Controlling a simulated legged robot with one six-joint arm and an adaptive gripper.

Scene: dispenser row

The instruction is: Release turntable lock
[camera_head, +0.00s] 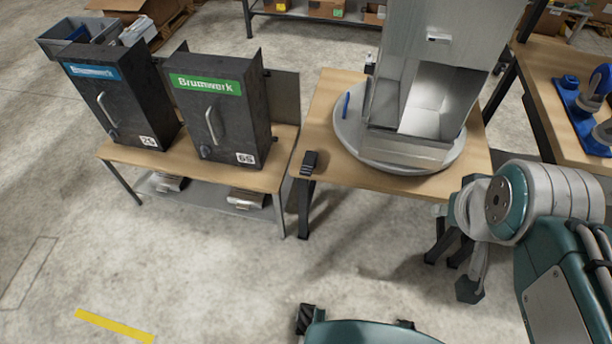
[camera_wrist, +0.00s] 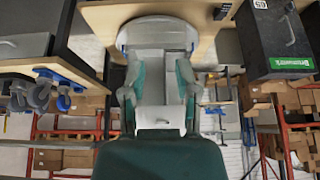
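A round grey turntable (camera_head: 350,135) sits on a wooden table and carries a tall grey dispenser (camera_head: 398,60) with an open chute. A blue upright piece (camera_head: 346,105) stands at the turntable's left side. A small black block (camera_head: 309,163) is at the table's front left corner; I cannot tell which of these is the lock. My gripper (camera_head: 456,266) hangs in front of the table's right part, apart from the turntable. In the wrist view, my gripper (camera_wrist: 160,92) has its fingers spread, with nothing between them, and the turntable (camera_wrist: 128,32) shows beyond.
Two black cabinets, one with a blue label (camera_head: 112,100) and one with a green label (camera_head: 215,110), stand on a bench to the left. A right-hand table (camera_head: 550,90) holds blue fixtures (camera_head: 580,105). The floor in front is clear.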

